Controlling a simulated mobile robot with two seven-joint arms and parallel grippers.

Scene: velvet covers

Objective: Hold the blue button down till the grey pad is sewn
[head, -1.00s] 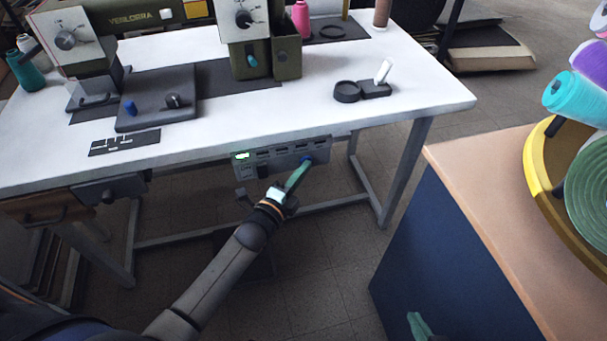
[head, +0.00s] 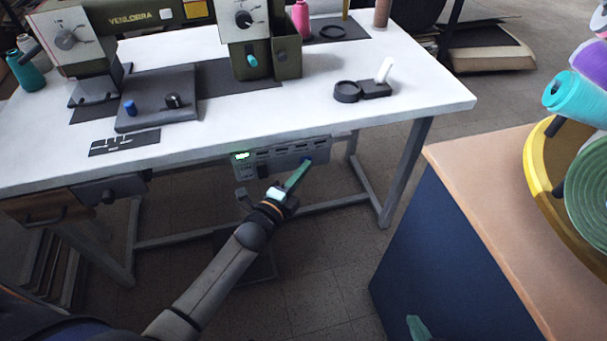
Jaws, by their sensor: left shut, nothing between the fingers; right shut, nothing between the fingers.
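A grey control box (head: 262,165) hangs under the front edge of the sewing table, with a lit green display at its left end. The small blue button (head: 307,161) is on the box's right part, mostly hidden by my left gripper. My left gripper (head: 303,165) is shut and empty, its tips at the button. I cannot tell whether they press it in. My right gripper (head: 417,327) is shut at the bottom edge, apart from everything. A dark grey flat pad (head: 225,78) lies around the sewing head; whether it is the task's grey pad I cannot tell.
A wood-topped blue cabinet (head: 470,190) with thread spools (head: 575,95) stands at the right.

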